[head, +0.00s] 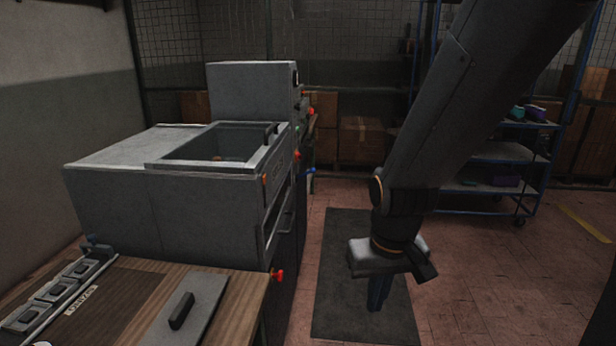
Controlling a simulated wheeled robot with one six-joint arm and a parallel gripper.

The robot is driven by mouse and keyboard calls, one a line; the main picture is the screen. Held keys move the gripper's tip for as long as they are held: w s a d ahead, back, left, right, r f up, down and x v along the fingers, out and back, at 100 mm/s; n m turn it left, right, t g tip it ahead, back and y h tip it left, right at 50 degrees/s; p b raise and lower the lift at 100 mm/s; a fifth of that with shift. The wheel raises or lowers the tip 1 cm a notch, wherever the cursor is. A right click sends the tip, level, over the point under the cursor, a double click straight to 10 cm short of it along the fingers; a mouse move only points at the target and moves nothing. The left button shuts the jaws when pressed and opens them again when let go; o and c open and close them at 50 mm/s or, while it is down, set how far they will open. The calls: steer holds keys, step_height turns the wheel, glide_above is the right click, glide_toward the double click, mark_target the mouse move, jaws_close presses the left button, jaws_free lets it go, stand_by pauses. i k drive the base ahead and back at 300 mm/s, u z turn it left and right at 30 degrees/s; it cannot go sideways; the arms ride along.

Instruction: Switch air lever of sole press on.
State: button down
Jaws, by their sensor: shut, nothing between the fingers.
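A grey box-shaped machine (205,225) with an open-topped recess stands left of centre. A taller grey machine (250,95) stands behind it. I cannot tell which one is the sole press. A small red handle (278,275) sticks out low on the near machine's right side. A small blue part (311,170) and a red part (310,111) show by the far machine. I cannot tell which of these is the air lever, or its setting. My gripper (377,296) points down over the dark floor mat, right of the machines and apart from them. It is shut and empty.
A wooden bench (128,322) with a grey handled plate (186,312) and a metal rack stands at front left. A blue-framed shelf cart (500,152) is at the back right. Cardboard boxes (362,138) stand along the mesh fence. The floor mat (345,240) and the tiles at right are clear.

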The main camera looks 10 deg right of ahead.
mark_target(313, 171)
steer(key=z, duration=0.3)
steer(key=i, duration=1.05)
steer(key=z, duration=0.15)
